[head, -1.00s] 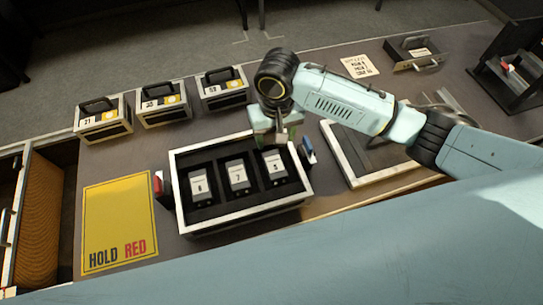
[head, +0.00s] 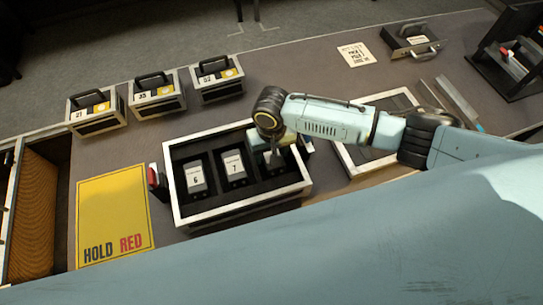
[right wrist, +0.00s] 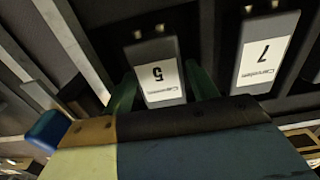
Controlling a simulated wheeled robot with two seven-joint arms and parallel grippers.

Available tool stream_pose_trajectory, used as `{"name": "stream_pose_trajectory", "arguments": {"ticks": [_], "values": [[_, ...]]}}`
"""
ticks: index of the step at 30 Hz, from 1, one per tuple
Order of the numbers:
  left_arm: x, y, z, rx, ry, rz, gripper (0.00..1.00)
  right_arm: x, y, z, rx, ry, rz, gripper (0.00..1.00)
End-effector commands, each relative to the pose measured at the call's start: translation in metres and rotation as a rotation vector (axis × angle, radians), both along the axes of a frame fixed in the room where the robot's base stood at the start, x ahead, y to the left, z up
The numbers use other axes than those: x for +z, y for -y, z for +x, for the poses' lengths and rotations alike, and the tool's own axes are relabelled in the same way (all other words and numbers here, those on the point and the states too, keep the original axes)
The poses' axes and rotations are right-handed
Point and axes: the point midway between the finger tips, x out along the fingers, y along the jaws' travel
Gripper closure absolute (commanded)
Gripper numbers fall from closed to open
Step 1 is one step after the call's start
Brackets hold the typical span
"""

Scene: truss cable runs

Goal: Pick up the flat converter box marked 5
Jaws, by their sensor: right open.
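The flat converter box marked 5 (right wrist: 159,72) lies in the right slot of the black tray with a pale rim (head: 240,210). In the right wrist view its white label reads 5 and its end faces me. My right gripper (right wrist: 164,84) is open, with one green finger on each side of this box. I cannot tell whether the fingers touch it. In the head view my right gripper (head: 272,153) covers most of the box. Boxes marked 6 (head: 195,178) and 7 (head: 233,168) lie in the other slots. My left gripper is not in view.
A red-handled part (head: 155,180) stands at the tray's left side, next to a yellow HOLD RED mat (head: 113,215). Cases marked 21 (head: 96,112), 33 (head: 157,96) and 52 (head: 217,79) stand behind. A framed panel (head: 375,130) lies right of the tray.

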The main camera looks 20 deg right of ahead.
Motion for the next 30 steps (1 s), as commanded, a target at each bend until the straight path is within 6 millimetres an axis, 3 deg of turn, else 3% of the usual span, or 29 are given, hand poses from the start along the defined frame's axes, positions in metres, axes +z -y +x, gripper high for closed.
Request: {"name": "stream_pose_trajectory", "arguments": {"ticks": [8,18,26,30], "values": [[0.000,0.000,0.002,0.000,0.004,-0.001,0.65,-0.004,0.000,0.000,0.001,0.001,0.000,0.42],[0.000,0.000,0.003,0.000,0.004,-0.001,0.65,-0.004,0.000,0.000,0.001,0.001,0.000,0.84],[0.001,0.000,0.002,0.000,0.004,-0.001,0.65,0.000,0.000,0.001,0.001,0.002,0.002,0.84],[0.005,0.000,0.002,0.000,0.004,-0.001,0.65,0.019,0.000,0.001,0.002,0.004,0.002,0.84]]}}
